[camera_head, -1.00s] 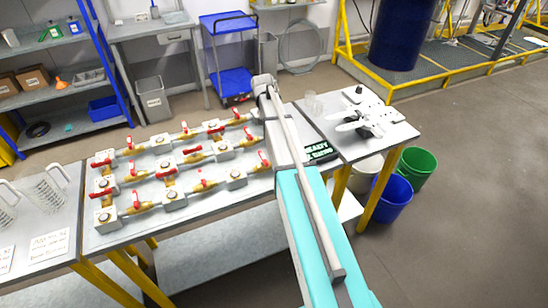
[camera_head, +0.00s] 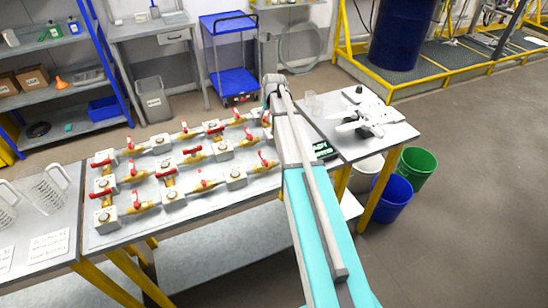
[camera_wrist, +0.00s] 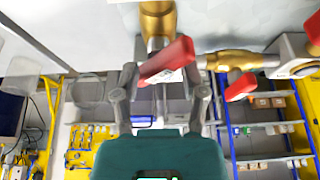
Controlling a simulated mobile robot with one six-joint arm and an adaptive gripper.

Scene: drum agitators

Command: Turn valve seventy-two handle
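In the wrist view, a red valve handle (camera_wrist: 168,62) on a brass valve (camera_wrist: 157,20) lies between the two fingers of my gripper (camera_wrist: 161,76). The fingers are apart, one on each side of the handle; I cannot tell whether either touches it. A small pale label is on the handle, but its number is unreadable. In the head view, my arm hides the gripper and this handle at the right end of the valve rack. Several other red-handled valves (camera_head: 195,156) stand in rows on the grey bench (camera_head: 105,238). No valve numbers are readable.
A second red handle (camera_wrist: 240,87) is close beside my gripper in the wrist view. A side table (camera_head: 395,136) with a white drone-like object (camera_head: 362,122) stands right of my arm. Blue (camera_head: 391,198) and green (camera_head: 416,168) buckets stand on the floor.

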